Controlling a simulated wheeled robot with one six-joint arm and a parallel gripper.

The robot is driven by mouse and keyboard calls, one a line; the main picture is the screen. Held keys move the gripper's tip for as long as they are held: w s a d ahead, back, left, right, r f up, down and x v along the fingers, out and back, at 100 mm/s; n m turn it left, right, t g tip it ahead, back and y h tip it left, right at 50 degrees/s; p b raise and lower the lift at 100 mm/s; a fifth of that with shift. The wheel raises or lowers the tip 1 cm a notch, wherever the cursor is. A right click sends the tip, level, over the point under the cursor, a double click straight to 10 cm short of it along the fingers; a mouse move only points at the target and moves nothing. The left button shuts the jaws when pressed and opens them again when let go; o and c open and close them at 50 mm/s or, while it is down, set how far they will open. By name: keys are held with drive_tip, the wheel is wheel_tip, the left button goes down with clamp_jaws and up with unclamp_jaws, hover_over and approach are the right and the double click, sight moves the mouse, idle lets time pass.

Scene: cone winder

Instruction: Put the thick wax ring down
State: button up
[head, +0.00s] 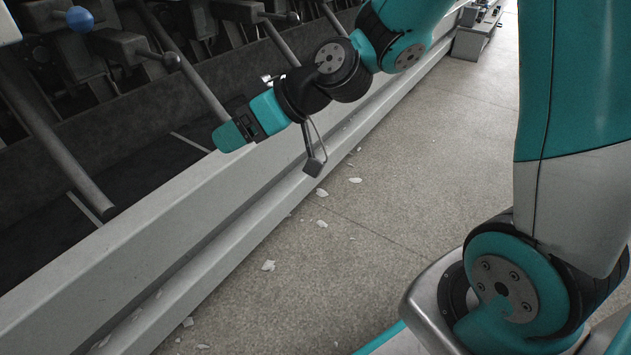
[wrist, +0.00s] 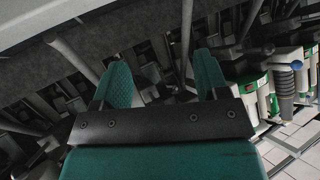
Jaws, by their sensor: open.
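My gripper (head: 232,135) is at the end of my arm, above the pale machine rail in the upper middle of the head view. In the wrist view my gripper (wrist: 162,76) shows two teal textured fingers spread apart. I see nothing held between them, only dark machine parts behind. I can make out no wax ring, thick or otherwise, in either view.
The long pale rail (head: 160,222) runs diagonally beside dark machinery with grey rods (head: 65,150) and a blue knob (head: 80,19). White scraps (head: 268,265) lie on the otherwise open floor (head: 390,190). A grey cylinder (wrist: 285,84) shows right in the wrist view.

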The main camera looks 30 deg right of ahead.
drive_tip(key=s+r+g+h, duration=0.1)
drive_tip(key=s+g+h, duration=0.1)
drive_tip(key=s, duration=0.8)
drive_tip(key=s+d+r+g+h, duration=0.1)
drive_tip(key=s+g+h, duration=0.2)
drive_tip(key=s, duration=0.7)
drive_tip(key=shift+s+r+m+g, duration=0.2)
drive_tip(key=shift+r+m+g, duration=0.15)
drive_tip(key=shift+g, duration=0.45)
